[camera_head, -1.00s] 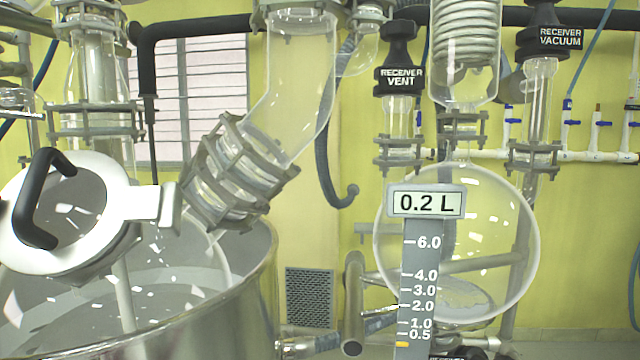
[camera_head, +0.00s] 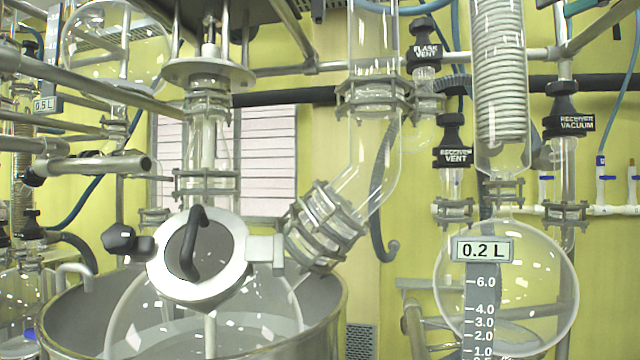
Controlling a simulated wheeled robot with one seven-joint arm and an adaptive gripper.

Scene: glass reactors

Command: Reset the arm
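My arm and gripper do not show in the head view, so I cannot tell the arm's pose or whether the gripper is open or shut. The view is filled by the glass reactor rig. A round white lid with a black handle (camera_head: 195,243) sits on the large glass flask (camera_head: 240,315), which stands in a steel bath (camera_head: 80,312). A clamped glass elbow (camera_head: 325,225) rises from the flask to the right.
A round receiver flask (camera_head: 545,285) with a "0.2 L" scale (camera_head: 483,250) hangs at the right. Black valves marked receiver vent (camera_head: 455,154), receiver vacuum (camera_head: 570,122) and flask vent (camera_head: 424,52) stand above. Steel bars (camera_head: 90,83) cross the upper left.

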